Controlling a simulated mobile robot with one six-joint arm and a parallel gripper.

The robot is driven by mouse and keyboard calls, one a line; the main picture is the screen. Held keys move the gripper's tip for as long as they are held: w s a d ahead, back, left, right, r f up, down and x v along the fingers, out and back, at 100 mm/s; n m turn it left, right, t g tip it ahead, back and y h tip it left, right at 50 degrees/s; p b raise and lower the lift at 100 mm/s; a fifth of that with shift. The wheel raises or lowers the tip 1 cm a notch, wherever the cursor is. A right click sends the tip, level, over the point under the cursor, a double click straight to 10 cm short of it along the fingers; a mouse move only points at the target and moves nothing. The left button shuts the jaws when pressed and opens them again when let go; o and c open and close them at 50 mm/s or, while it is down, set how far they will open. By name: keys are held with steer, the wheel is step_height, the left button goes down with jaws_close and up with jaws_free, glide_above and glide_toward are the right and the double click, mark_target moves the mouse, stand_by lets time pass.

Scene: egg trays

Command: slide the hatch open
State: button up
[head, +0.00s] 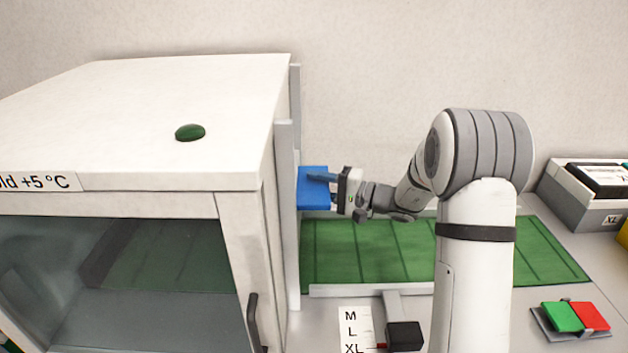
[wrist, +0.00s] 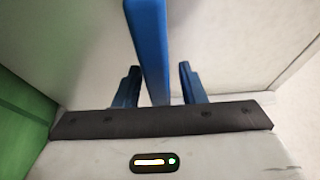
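The hatch (head: 287,220) looks like a pale upright panel on the right side of the white cabinet. A blue handle (head: 313,198) sticks out from it. In the wrist view the handle is a blue bar (wrist: 149,40) running down between my fingers. My gripper (head: 322,177) is at the handle, with its two blue fingers (wrist: 157,82) on either side of the bar. The fingers are open, with a gap to the bar on both sides. The hatch opening is hidden from the head view.
The white cabinet (head: 190,115) has a green button (head: 190,132) on top and a dark glass front. A green belt (head: 400,250) runs right from below the hatch. A size scale (head: 354,330), a green and red switch (head: 575,317) and a grey box (head: 590,205) stand near it.

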steer(key=shift+w+a, duration=0.25)
steer(key=shift+a, duration=0.25)
jaws_close()
stand_by(0.3)
